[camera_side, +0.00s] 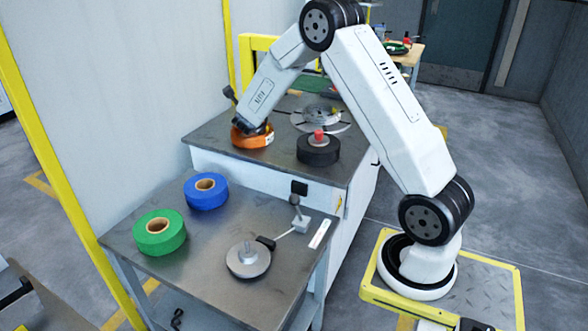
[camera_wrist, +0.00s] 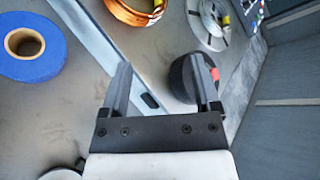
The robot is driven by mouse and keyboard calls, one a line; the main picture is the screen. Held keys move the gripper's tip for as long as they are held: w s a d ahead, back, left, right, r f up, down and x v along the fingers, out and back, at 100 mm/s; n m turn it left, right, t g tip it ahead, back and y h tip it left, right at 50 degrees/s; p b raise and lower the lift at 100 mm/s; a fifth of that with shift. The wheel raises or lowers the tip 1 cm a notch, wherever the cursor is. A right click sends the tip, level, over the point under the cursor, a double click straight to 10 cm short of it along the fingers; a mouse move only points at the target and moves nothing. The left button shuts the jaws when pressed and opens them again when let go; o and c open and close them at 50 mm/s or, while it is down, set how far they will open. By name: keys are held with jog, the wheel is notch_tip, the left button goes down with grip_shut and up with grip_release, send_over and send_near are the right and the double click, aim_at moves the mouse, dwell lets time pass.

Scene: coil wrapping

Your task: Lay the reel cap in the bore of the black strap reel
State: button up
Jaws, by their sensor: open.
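The black strap reel (camera_side: 318,154) lies flat on the rear bench. A red knob, seemingly the reel cap (camera_side: 319,136), stands upright at the middle of its top; how deep it sits in the bore cannot be told. In the wrist view the black reel (camera_wrist: 183,81) is partly hidden behind the right finger, and the red cap (camera_wrist: 215,75) shows just right of that finger. My gripper (camera_wrist: 160,62) is open, with nothing between its fingers. In the side view it overlaps the copper coil, left of the black reel and apart from it.
The orange copper coil (camera_side: 239,140) and a silver disc with arms (camera_side: 318,117) share the rear bench. Blue (camera_side: 206,197) and green (camera_side: 159,239) reels lie on the front table, with a round metal base with a post (camera_side: 248,262). A yellow post (camera_side: 50,150) rises at left.

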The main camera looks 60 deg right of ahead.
jog(key=s+a+n+t+y, duration=0.3)
jog(key=a+n+y, duration=0.5)
jog(key=a+n, duration=1.15)
jog(key=s+a+f+n+g+y, duration=0.1)
jog(key=s+a+n+g, duration=0.2)
jog(key=s+n, duration=0.7)
jog(key=s+a+f+n+g+y, duration=0.2)
jog(key=s+a+n, duration=0.4)
jog(key=s+n, duration=0.4)
jog(key=shift+a+f+g, duration=0.15)
jog(key=shift+a+g, duration=0.25)
jog(key=shift+g, duration=0.3)
